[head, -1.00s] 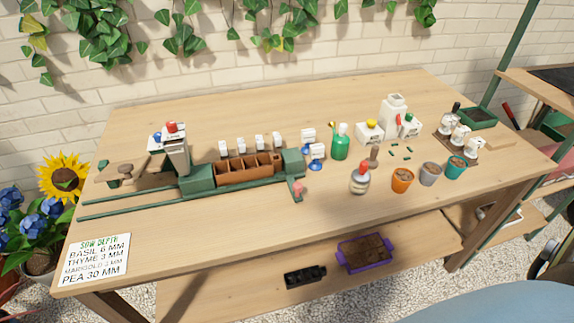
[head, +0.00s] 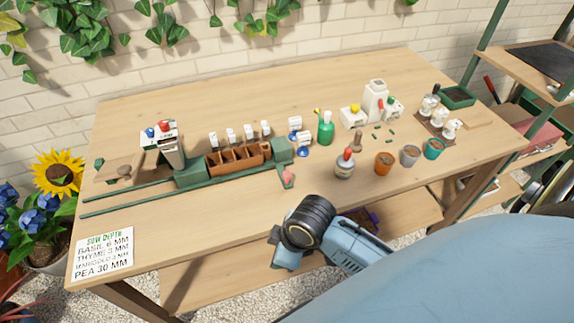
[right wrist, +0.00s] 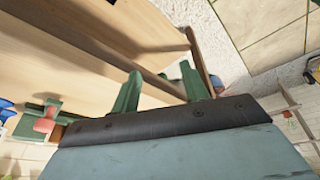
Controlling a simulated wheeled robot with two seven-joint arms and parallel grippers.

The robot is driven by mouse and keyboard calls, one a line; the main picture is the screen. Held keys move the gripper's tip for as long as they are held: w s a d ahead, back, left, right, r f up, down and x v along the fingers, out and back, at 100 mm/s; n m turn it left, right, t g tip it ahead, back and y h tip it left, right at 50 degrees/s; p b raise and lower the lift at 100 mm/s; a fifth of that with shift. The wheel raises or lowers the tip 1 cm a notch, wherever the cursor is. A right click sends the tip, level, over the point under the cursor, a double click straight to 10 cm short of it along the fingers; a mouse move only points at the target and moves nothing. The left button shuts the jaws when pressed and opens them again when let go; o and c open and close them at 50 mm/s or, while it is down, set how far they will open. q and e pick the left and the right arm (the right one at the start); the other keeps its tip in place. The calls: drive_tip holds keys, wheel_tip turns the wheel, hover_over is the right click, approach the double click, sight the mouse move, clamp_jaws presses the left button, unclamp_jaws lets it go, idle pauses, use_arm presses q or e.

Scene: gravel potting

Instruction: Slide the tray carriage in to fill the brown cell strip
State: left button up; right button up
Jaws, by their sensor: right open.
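The brown cell strip (head: 238,165) sits in the green tray carriage (head: 193,177) on the long green rails (head: 125,205) at the table's left. Its cells look hollow; whether anything lies in them is too small to tell. A pink-red knob (head: 287,177) stands at the carriage's right front; it also shows in the right wrist view (right wrist: 44,125). My right gripper (right wrist: 159,88) is open and empty, its two green fingers apart, over the table's front edge and away from the carriage. My left gripper is not in view.
A grey hopper (head: 171,150) stands behind the rails' left part. White labels line the strip's back. A red-topped bottle (head: 344,165), a green bottle (head: 325,128) and small pots (head: 384,163) stand to the right. A sowing-depth card (head: 104,256) lies front left. The front middle tabletop is clear.

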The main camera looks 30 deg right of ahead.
drive_tip(key=w+a+r+n, duration=0.1)
drive_tip(key=w+r+n, duration=0.3)
drive_tip(key=r+n, duration=0.1)
wheel_tip(320, 180, up, 12)
drive_tip(key=n+g+h, duration=0.2)
drive_tip(key=n+g, duration=0.1)
drive_tip(key=n, duration=0.8)
hover_over(287, 173)
wheel_tip(287, 173, down, 13)
drive_tip(key=shift+r+b, duration=0.1)
drive_tip(key=shift+b, duration=0.25)
clamp_jaws()
